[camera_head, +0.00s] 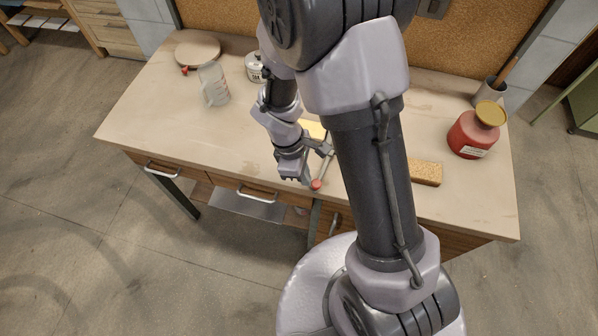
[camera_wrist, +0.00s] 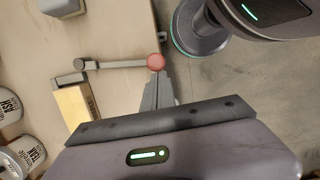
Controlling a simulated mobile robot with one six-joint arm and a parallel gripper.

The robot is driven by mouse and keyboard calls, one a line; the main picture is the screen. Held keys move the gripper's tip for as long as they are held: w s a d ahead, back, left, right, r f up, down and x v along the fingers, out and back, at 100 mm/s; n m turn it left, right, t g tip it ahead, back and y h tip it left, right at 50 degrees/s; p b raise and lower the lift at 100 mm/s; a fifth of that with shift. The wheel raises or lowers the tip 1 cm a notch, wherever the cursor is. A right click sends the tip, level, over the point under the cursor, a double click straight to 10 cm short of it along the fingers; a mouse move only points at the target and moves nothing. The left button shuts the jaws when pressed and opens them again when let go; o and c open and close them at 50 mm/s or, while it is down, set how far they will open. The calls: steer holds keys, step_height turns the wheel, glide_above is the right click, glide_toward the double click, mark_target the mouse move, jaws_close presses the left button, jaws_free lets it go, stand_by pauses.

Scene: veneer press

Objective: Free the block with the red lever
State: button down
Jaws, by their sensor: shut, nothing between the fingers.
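The lever is a thin grey bar (camera_wrist: 118,65) with a round red knob (camera_wrist: 156,62) at its end. The knob also shows in the head view (camera_head: 316,184), near the table's front edge. In the wrist view the bar runs left from the knob to a grey fitting (camera_wrist: 78,67). The pale yellow block (camera_wrist: 72,106) lies just below the bar, partly hidden by my gripper's body. In the head view the block (camera_head: 313,130) is partly hidden by my arm. My gripper (camera_wrist: 158,80) is shut and empty, its tips at the knob; whether they touch it I cannot tell.
Labelled cans (camera_wrist: 30,150) stand left of the block in the wrist view. On the table (camera_head: 150,125) are a glass jar (camera_head: 213,84), a round board (camera_head: 198,51), a red jar (camera_head: 474,133) and a sponge-like piece (camera_head: 425,173). The front left tabletop is clear.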

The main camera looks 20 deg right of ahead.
steer(key=shift+s+d+n, duration=0.7)
steer(key=shift+s+n, duration=0.1)
steer(key=shift+n, duration=0.2)
steer(key=shift+s+f, duration=0.1)
steer(key=w+a+r+p, duration=0.2)
steer(key=a+r+p, duration=0.3)
steer(key=r, duration=0.5)
steer(key=shift+w+a+r, duration=0.25)
steer(key=shift+a+r, duration=0.05)
steer(key=shift+a, duration=0.1)
steer(key=shift+a, duration=0.1)
